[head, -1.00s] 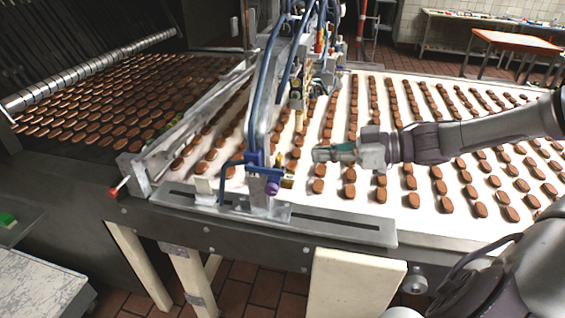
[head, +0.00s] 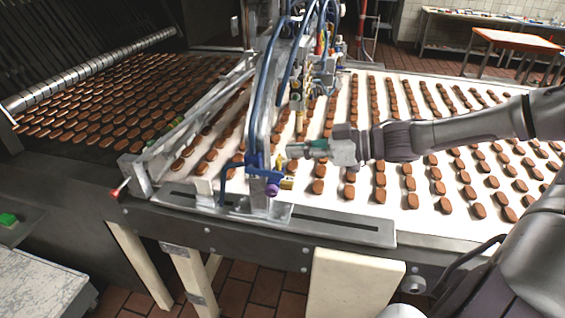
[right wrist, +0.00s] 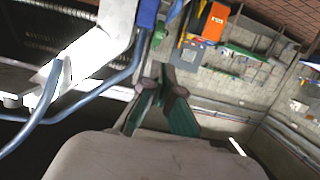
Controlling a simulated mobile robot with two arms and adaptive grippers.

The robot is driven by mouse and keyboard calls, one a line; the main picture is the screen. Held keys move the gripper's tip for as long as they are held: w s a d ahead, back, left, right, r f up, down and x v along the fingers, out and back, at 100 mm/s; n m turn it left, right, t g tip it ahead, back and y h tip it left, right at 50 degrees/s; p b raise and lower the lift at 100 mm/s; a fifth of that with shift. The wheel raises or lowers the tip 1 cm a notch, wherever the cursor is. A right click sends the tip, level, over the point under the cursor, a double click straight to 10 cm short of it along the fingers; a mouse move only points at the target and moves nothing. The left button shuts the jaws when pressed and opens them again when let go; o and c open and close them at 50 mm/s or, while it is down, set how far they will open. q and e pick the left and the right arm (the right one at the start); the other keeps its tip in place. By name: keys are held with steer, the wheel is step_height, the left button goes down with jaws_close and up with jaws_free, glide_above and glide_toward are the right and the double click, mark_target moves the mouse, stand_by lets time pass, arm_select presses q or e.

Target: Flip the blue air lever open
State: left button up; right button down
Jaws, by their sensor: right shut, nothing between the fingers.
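The blue air fitting (head: 256,161), where the lever appears to be, sits low on the upright metal bracket at the belt's near edge. A blue part (right wrist: 148,13) also shows at the top of the right wrist view. I cannot make out the lever's own position. My right gripper (head: 289,151) is shut and empty, its tip pointing left just right of the blue fitting, above the belt. I see a small gap between them in the head view. The fingers also show in the right wrist view (right wrist: 160,75). My left gripper is not in view.
A purple knob (head: 272,190) and a yellow fitting (head: 287,184) are below the blue fitting. Blue hoses (head: 263,90) arch above it. Rows of brown biscuits cover the white belt (head: 330,205). A metal rail (head: 340,229) runs along its near edge.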

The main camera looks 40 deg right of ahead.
mark_target(265, 171)
steer(key=x, duration=0.3)
steer(key=shift+w+a+f+b, duration=0.1)
steer(key=shift+a+f+b, duration=0.05)
steer(key=shift+f+b, duration=0.15)
step_height(265, 171, down, 3)
steer(key=shift+r, duration=0.1)
steer(key=shift+f, duration=0.4)
steer(key=shift+f, duration=0.1)
